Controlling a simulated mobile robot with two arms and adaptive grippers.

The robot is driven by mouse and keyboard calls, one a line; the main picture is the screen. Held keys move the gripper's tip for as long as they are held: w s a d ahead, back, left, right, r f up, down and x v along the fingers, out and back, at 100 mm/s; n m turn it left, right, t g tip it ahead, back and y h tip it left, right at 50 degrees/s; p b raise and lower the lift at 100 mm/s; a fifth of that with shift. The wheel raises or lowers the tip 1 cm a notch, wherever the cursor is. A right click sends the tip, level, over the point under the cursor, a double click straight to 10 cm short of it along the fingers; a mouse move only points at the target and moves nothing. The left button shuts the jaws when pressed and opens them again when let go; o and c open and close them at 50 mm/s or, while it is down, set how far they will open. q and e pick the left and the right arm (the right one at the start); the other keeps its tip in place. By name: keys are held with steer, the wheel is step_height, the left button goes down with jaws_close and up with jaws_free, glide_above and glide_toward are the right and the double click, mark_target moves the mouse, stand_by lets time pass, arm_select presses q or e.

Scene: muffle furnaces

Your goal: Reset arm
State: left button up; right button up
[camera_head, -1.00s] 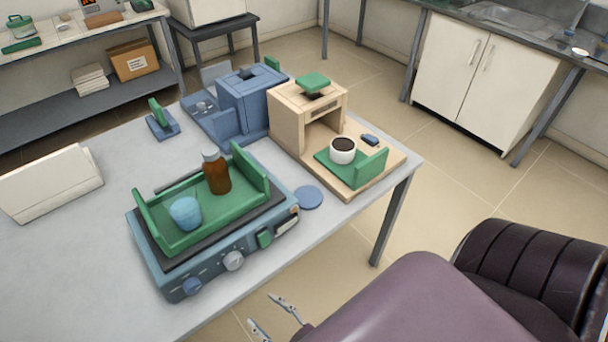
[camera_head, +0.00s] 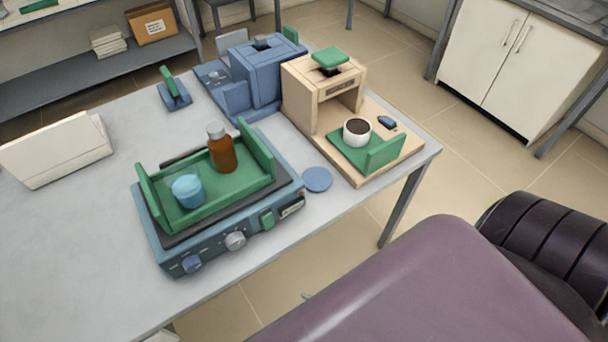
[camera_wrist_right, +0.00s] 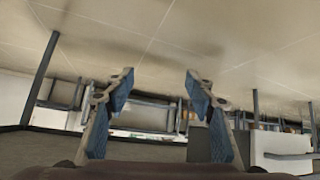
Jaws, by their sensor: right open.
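My right gripper (camera_wrist_right: 159,85) shows in the right wrist view with its two fingers wide apart and nothing between them. It points over open floor and distant furniture. In the head view a large purple-grey link of my own arm fills the lower right, and the right gripper is almost wholly hidden behind it. My left gripper is in neither view.
On the table (camera_head: 70,240) stand a blue device with a green tray (camera_head: 240,190) holding a brown bottle (camera_head: 222,150) and blue cup (camera_head: 187,191), a blue furnace (camera_head: 255,75), and a beige furnace (camera_head: 300,95) with a white cup (camera_head: 357,131).

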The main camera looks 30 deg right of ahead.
steer(key=shift+s+d+f, duration=0.15)
steer(key=shift+f, duration=0.15)
stand_by(0.4)
